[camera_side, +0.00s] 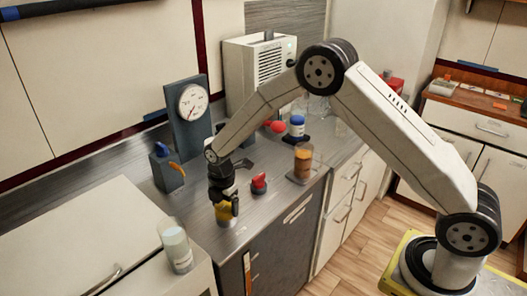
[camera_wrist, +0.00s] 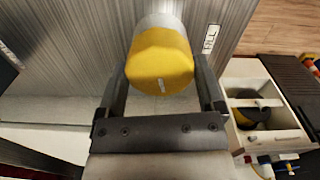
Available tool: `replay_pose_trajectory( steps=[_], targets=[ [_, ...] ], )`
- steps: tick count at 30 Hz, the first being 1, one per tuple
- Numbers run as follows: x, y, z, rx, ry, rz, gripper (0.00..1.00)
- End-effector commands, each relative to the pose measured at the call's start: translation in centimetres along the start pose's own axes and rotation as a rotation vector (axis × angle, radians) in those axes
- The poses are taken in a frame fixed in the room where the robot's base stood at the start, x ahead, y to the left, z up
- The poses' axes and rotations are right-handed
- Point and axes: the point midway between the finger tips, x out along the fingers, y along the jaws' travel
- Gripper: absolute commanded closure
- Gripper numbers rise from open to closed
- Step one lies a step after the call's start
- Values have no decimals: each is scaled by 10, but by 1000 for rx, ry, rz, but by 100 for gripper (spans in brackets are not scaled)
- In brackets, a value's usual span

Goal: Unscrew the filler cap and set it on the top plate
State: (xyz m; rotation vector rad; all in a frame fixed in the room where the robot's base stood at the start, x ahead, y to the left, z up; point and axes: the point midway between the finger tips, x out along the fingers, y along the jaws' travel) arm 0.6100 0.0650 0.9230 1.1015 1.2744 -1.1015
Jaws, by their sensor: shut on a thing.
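The yellow filler cap (camera_wrist: 160,62) sits between my gripper's (camera_wrist: 161,80) two fingers in the wrist view, with a pale grey neck (camera_wrist: 163,20) directly behind it. A FILL label (camera_wrist: 211,38) lies beside the neck on the ribbed grey top plate (camera_wrist: 90,50). In the side view my gripper (camera_side: 223,200) points down and is shut on the cap (camera_side: 224,213), low over the grey metal top (camera_side: 275,208) near its front edge. The fingers partly hide the cap. I cannot tell whether cap and neck are still joined.
A red knob (camera_side: 259,182) stands close right of my gripper. An orange-filled glass (camera_side: 303,160) and a blue-lidded jar (camera_side: 297,127) are farther right. A gauge (camera_side: 192,102) and a box with an orange lever (camera_side: 167,170) stand behind.

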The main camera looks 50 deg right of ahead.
Motion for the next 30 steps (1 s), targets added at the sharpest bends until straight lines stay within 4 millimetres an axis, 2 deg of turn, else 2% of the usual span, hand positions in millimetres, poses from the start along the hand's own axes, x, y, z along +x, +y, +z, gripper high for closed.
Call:
replay_pose_trajectory(
  steps=[18, 30],
  targets=[
    [0, 0, 0, -462, 0, 0, 65],
    [0, 0, 0, -499, 0, 0, 65]
  ],
)
